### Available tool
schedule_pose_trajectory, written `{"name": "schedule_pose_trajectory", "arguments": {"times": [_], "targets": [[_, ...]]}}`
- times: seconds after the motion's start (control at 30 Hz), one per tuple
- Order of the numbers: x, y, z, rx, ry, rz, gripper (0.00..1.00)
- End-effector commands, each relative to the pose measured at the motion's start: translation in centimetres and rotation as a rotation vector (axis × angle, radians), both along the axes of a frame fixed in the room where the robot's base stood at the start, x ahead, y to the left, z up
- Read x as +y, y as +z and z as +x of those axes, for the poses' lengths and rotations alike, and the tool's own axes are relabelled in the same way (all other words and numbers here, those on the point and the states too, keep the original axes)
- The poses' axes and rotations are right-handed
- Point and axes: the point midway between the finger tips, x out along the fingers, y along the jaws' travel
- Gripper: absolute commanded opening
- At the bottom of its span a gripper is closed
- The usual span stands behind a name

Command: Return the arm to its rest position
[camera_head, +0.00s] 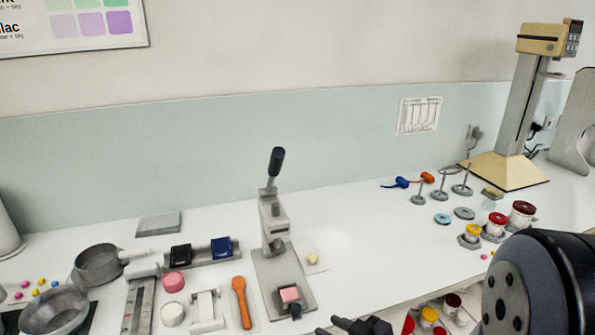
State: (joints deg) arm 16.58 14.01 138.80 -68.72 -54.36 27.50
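My gripper (327,325) shows only in part at the bottom edge, right of centre. A large dark round joint of my arm (530,285) fills the lower right corner. The gripper is in front of the white bench, just right of the lever press (275,225).
Right are small jars (497,223), metal stands and a tall column machine (525,95). More jars (429,315) sit below the bench edge. The bench middle is mostly clear.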

Motion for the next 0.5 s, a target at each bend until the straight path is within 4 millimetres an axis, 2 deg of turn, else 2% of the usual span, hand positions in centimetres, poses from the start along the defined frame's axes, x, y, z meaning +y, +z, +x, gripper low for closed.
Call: {"name": "schedule_pose_trajectory", "arguments": {"times": [0.17, 0.5], "targets": [[1.0, -0.8, 1.1, 0.001, 0.005, -0.001, 0.30], [3.9, -2.7, 4.7, 0.001, 0.005, 0.000, 0.30]]}}
